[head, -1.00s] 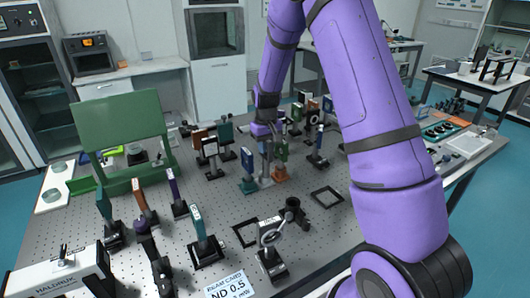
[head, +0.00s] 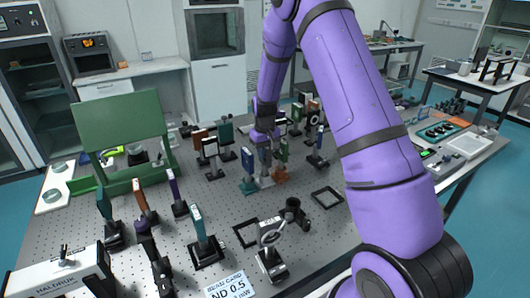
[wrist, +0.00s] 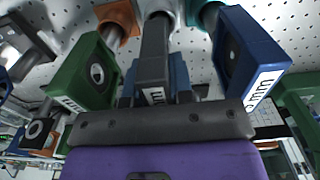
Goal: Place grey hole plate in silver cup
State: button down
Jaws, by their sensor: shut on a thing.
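The grey hole plate (wrist: 155,48) is a narrow upright slab with a white label, seen from above in the wrist view. My gripper (wrist: 155,92) is shut on its upper end. In the head view my gripper (head: 264,142) points down over the middle of the table, with the plate (head: 265,160) below it. The silver cup (head: 266,182) is directly under the plate, and its pale rim (wrist: 180,10) shows at the top of the wrist view. The plate's lower end meets or enters the cup; how deep it sits is hidden.
A blue plate (head: 248,184) in a teal holder stands close on the left. A green plate (head: 283,150) in an orange holder (head: 280,175) stands close on the right. Other mounted optics crowd behind. A black square frame (head: 327,196) lies to the right on the perforated table.

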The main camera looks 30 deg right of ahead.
jog(key=c, duration=1)
grip_release()
notch_tip(320, 180, up, 12)
jog(key=shift+r, duration=0.1)
jog(key=s+a+r+t, duration=0.1)
jog(key=s+a+r, duration=0.2)
jog(key=s+r, duration=0.55)
jog(key=s+a+r+t, duration=0.2)
jog(key=s+a+r, duration=0.1)
jog(key=s+r, duration=0.55)
jog(key=s+a+r+t, duration=0.1)
jog(key=s, duration=0.9)
jog(key=s+a+r+t, duration=0.1)
jog(key=s+a+r, duration=0.1)
jog(key=s, duration=0.8)
jog(key=shift+s+a, duration=0.2)
jog(key=shift+s, duration=0.05)
